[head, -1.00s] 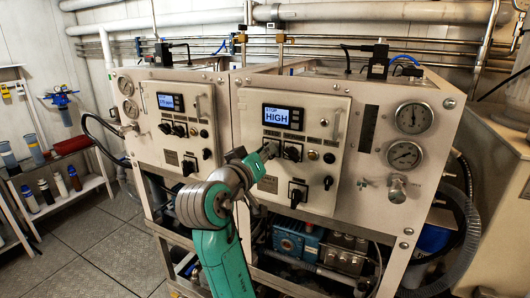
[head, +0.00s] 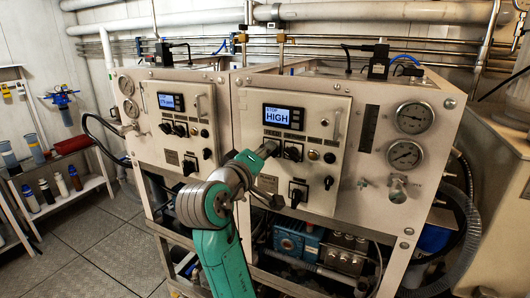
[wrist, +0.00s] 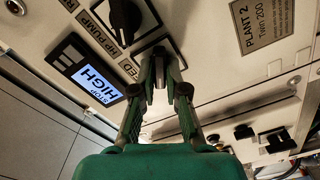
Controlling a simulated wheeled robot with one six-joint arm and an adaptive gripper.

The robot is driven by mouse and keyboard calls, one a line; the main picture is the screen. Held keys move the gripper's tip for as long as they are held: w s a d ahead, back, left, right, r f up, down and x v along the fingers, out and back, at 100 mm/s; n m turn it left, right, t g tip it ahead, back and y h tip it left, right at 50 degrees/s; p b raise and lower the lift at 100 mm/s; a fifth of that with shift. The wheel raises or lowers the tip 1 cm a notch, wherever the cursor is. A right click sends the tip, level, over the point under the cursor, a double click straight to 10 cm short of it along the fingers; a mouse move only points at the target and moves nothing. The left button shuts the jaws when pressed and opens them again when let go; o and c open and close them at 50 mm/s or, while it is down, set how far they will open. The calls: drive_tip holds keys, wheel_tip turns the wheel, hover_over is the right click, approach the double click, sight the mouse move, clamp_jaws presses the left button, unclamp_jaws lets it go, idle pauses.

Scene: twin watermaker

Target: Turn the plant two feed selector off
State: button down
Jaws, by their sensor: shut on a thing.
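The plant two panel (head: 325,170) is the nearer, right-hand panel, and its plate in the wrist view reads "PLANT 2" (wrist: 250,25). My gripper (wrist: 160,60) is shut on the feed selector, beside a partly covered label ending in "ED" (wrist: 128,68). In the head view my gripper (head: 268,149) reaches the panel just below the display (head: 284,117), which reads "STOP HIGH". The HP pump selector (wrist: 125,18) is a black knob close beside the fingers; it also shows in the head view (head: 292,152).
A lower black selector (head: 298,193) and small knobs sit near my gripper. Two pressure gauges (head: 413,117) are at the panel's right. The left-hand plant panel (head: 180,130) has a similar display. Open floor (head: 95,245) lies at the left.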

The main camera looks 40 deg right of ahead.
drive_tip(key=shift+d, duration=0.1)
drive_tip(key=c, duration=1.2)
unclamp_jaws()
drive_tip(key=shift+d, duration=0.1)
drive_tip(key=v, duration=1.2)
